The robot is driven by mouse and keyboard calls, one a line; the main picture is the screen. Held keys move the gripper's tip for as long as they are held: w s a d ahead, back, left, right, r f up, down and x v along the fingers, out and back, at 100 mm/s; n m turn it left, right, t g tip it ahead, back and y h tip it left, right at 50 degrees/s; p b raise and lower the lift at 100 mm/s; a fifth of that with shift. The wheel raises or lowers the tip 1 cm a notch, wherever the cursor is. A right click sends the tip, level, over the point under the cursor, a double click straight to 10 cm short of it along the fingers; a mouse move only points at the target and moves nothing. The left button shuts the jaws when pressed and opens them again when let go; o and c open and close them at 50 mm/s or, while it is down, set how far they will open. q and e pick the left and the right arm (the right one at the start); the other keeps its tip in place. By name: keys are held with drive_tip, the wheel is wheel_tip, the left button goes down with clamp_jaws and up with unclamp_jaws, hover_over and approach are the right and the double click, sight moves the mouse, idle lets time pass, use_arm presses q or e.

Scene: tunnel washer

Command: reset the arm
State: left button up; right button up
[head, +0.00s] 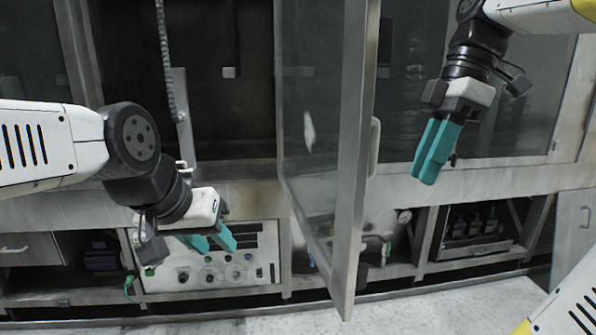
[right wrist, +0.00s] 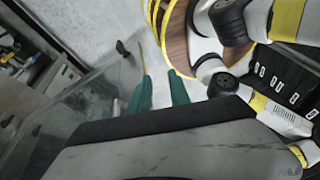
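My left gripper (head: 210,240) is in the left half of the head view, with teal fingers a little apart and nothing between them. It is in front of the control panel (head: 190,276) with its knobs. My right gripper (head: 432,160) hangs at the upper right of the head view, fingers pointing down, to the right of the open glass door. In the right wrist view its two teal fingers (right wrist: 161,92) stand apart with an empty gap.
The metal-framed glass door (head: 355,160) stands swung out between my two grippers, its handle (head: 374,147) on the right side. A hanging hose (head: 166,60) is at the upper left. Shelves with bottles (head: 475,220) are low on the right. Pale floor (head: 400,312) is clear.

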drive_tip(key=a+f+m+t+h, duration=0.1)
drive_tip(key=a+f+m+t, duration=0.1)
drive_tip(key=f+m, duration=0.4)
drive_tip(key=s+a+f+m+t, duration=0.1)
drive_tip(key=a+f+m+t, duration=0.2)
drive_tip(key=m, duration=0.7)
wheel_tip(320, 180, down, 4)
drive_tip(key=t, duration=0.2)
drive_tip(key=shift+s+a+f+m+t+h, duration=0.2)
drive_tip(key=shift+s+a+m+t+h, duration=0.1)
drive_tip(key=shift+a+m+h, duration=0.1)
